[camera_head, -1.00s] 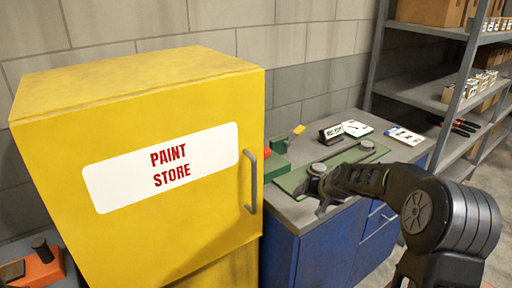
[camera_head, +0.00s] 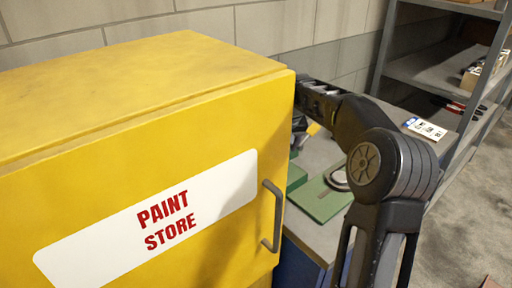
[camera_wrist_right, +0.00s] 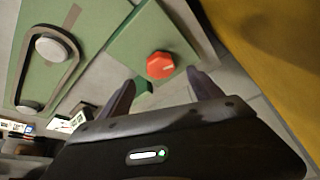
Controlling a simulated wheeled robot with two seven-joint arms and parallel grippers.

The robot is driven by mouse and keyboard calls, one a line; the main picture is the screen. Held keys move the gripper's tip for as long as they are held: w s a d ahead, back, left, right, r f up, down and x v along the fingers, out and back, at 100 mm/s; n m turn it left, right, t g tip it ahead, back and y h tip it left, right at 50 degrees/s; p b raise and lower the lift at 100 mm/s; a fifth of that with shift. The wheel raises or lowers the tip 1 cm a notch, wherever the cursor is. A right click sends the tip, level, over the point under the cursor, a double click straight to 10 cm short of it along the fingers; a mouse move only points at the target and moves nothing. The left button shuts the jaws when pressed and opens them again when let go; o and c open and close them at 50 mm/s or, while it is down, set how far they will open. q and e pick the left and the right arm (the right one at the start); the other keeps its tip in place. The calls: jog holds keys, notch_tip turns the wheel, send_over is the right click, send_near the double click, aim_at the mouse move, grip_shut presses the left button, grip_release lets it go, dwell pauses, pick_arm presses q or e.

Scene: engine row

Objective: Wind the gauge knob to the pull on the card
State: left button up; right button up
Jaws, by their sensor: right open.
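The red eight-sided knob (camera_wrist_right: 160,65) sits on a green block (camera_wrist_right: 135,45) in the right wrist view. My right gripper (camera_wrist_right: 162,82) is open, its two dark fingertips either side of and just short of the knob; I cannot tell if they touch it. In the head view the gripper end is hidden behind the yellow cabinet, as is the knob. A white card (camera_head: 425,128) with dark marks lies on the bench at the right; its writing is too small to read. My left gripper is not in view.
The yellow paint cabinet (camera_head: 130,150) with a grey handle (camera_head: 272,215) stands close by the right forearm. A green plate (camera_head: 318,200) lies on the grey bench; the wrist view shows its oval track and round grey heads. Shelving (camera_head: 440,75) stands at the right.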

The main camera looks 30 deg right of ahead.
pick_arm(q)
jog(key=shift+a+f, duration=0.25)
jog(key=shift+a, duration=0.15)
pick_arm(e)
jog(key=shift+w+r, duration=0.15)
jog(key=shift+w, duration=0.05)
jog(key=p+x, duration=0.2)
jog(key=x, duration=0.6)
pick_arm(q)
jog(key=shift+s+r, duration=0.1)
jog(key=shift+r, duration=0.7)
pick_arm(e)
jog(key=shift+c, duration=0.5)
